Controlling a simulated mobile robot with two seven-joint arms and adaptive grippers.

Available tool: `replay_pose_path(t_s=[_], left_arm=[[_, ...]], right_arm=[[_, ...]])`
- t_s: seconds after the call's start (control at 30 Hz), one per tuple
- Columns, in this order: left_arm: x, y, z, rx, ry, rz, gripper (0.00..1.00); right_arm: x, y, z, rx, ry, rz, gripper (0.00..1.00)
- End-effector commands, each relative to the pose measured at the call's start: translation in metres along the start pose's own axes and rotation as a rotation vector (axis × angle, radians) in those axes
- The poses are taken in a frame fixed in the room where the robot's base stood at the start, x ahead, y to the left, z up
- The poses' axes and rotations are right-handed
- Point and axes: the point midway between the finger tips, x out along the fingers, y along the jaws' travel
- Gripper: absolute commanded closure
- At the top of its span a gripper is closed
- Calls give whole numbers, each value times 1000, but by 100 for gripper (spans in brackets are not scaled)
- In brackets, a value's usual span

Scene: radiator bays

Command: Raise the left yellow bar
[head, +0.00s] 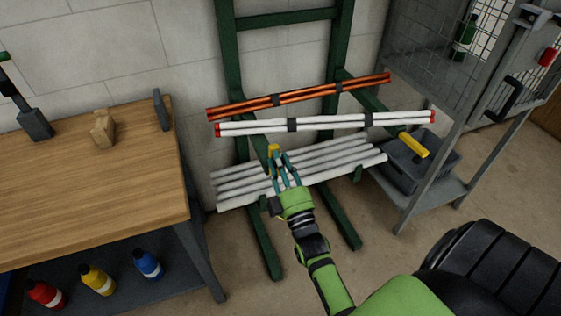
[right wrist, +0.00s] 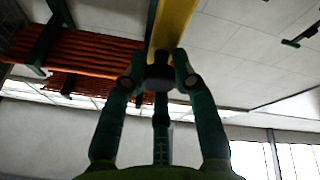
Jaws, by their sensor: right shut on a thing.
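The left yellow bar (head: 274,151) shows its end at the left side of the green rack, in front of the white tubes. My right gripper (head: 279,160) is shut on it, with its dark green fingers reaching up from below. In the right wrist view the yellow bar (right wrist: 174,22) runs upward from between the fingertips (right wrist: 160,68). Part of the bar is hidden by the fingers. A second yellow bar (head: 413,145) sticks out at the right side of the rack, apart from my gripper. My left gripper is not in view.
The green rack (head: 229,50) stands against the wall, holding orange tubes (head: 300,94), a red-ended white bundle (head: 345,122) and lower white tubes (head: 330,158). A wooden bench (head: 75,190) is left. A grey mesh cage (head: 425,50) and a grey bin (head: 400,168) are right.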

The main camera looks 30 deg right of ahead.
Motion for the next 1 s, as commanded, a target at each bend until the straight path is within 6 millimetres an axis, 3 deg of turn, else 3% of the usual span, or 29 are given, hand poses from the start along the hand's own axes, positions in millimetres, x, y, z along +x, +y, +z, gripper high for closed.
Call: replay_pose_path(t_s=[0.53, 0.57, 0.6, 0.63, 1.0], left_arm=[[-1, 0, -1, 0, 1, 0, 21], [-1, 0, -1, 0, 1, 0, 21], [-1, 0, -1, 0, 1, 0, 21], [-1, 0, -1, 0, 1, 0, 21], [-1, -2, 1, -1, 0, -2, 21]], right_arm=[[8, 7, -6, 0, 18, 19, 100], [8, 7, -6, 0, 18, 19, 68], [8, 7, -6, 0, 19, 19, 52], [8, 7, -6, 0, 18, 19, 48], [1, 4, -3, 1, 9, 10, 48]])
